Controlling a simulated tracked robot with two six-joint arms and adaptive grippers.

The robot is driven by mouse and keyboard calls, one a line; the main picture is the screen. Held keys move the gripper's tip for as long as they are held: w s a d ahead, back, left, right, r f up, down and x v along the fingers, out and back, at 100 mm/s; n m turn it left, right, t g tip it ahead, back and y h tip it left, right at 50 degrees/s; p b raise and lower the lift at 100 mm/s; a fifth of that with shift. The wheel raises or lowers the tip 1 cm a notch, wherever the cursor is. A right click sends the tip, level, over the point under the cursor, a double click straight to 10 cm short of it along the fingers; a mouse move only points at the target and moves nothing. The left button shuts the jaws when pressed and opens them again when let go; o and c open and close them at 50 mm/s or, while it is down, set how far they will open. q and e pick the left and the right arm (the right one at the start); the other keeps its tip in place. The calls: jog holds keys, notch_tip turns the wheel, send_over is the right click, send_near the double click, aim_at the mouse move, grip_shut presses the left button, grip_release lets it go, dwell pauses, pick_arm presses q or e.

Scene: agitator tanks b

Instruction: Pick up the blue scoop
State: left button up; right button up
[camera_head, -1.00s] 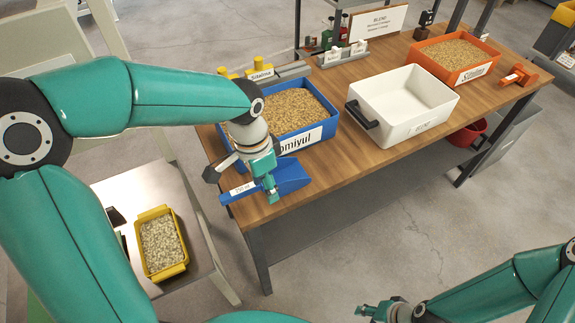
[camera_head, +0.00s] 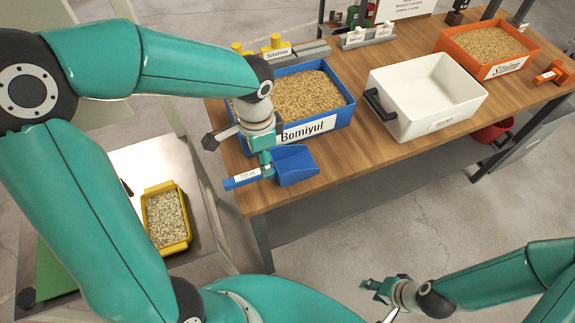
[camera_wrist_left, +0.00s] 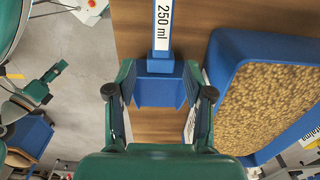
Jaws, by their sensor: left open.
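The blue scoop (camera_head: 296,166) lies at the near left corner of the wooden table, its handle (camera_head: 242,180) pointing left past the edge. My left gripper (camera_head: 266,168) is at the scoop, where handle and bowl meet. In the left wrist view the handle, labelled "250 ml" (camera_wrist_left: 163,22), runs up from the blue bowl (camera_wrist_left: 159,92). The open fingers of my left gripper (camera_wrist_left: 158,74) stand on either side of the scoop. Whether they touch it cannot be told. My right gripper (camera_head: 376,289) hangs over the floor, away from the table; its jaws are too small to judge.
A blue grain box labelled "Bomiyul" (camera_head: 340,116) stands close behind the scoop. A white bin (camera_head: 424,122) and an orange grain box (camera_head: 502,70) stand farther right. A yellow tray (camera_head: 183,246) sits on a lower surface at left. Bare tabletop lies right of the scoop.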

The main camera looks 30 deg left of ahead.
pick_arm(q)
jog(key=shift+s+a+f, duration=0.1)
jog(key=shift+f, duration=1.4)
jog(key=shift+a+f, duration=0.1)
jog(key=shift+f, duration=1.35)
jog(key=shift+c, duration=0.2)
grip_shut()
